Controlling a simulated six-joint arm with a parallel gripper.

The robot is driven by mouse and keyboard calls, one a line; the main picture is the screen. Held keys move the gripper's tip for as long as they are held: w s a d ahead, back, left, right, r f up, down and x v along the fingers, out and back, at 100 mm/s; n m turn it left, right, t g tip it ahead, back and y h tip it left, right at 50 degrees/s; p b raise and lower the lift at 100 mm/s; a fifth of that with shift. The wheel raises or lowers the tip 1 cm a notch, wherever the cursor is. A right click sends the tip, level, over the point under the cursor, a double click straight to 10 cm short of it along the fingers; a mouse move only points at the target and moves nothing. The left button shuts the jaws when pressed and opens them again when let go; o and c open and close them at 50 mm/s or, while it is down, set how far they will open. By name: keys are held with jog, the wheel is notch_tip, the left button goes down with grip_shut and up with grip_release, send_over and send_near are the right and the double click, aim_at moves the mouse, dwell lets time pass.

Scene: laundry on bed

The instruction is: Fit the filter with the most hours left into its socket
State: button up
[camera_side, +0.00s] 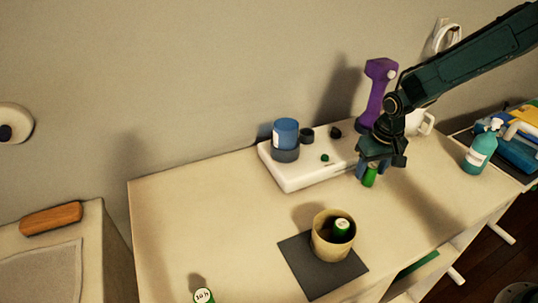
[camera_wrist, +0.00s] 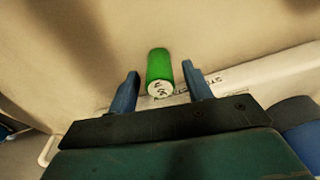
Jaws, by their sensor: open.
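A green filter (camera_side: 370,178) stands under my gripper (camera_side: 372,170), right of the white base. In the wrist view this filter (camera_wrist: 159,66) lies between the two blue fingers of my gripper (camera_wrist: 160,68), with gaps on both sides. The fingers are open. Its white end label has handwriting I cannot read. A second green filter (camera_side: 342,227) is inside a beige cup (camera_side: 322,246). A third green filter (camera_side: 204,297) at the bottom edge has a label that seems to read 10 h. The white base (camera_side: 300,182) carries a blue cylinder (camera_side: 286,133) and dark round parts; I cannot tell which is the socket.
The cup stands on a dark mat (camera_side: 297,256). A purple dumbbell-like object (camera_side: 377,90) and a white jug (camera_side: 426,122) stand behind my gripper. A teal pump bottle (camera_side: 479,152) is at the right.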

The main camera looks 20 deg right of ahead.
aim_at(376, 170)
jog(key=r, duration=0.6)
jog(key=s+r, duration=0.1)
jog(key=r, duration=0.3)
jog(key=shift+s+a, duration=0.1)
jog(key=shift+r, duration=0.25)
jog(key=shift+s, duration=0.1)
jog(key=s+r+n+t, duration=0.1)
jog(key=s+r+t, duration=0.1)
jog(key=s+r, duration=1)
jog(key=s+d+n+t, duration=0.1)
jog(key=s+t, duration=0.1)
jog(key=s, duration=1.2)
jog(key=shift+r, duration=0.2)
jog(key=shift+o, duration=0.4)
jog(key=shift+d, duration=0.1)
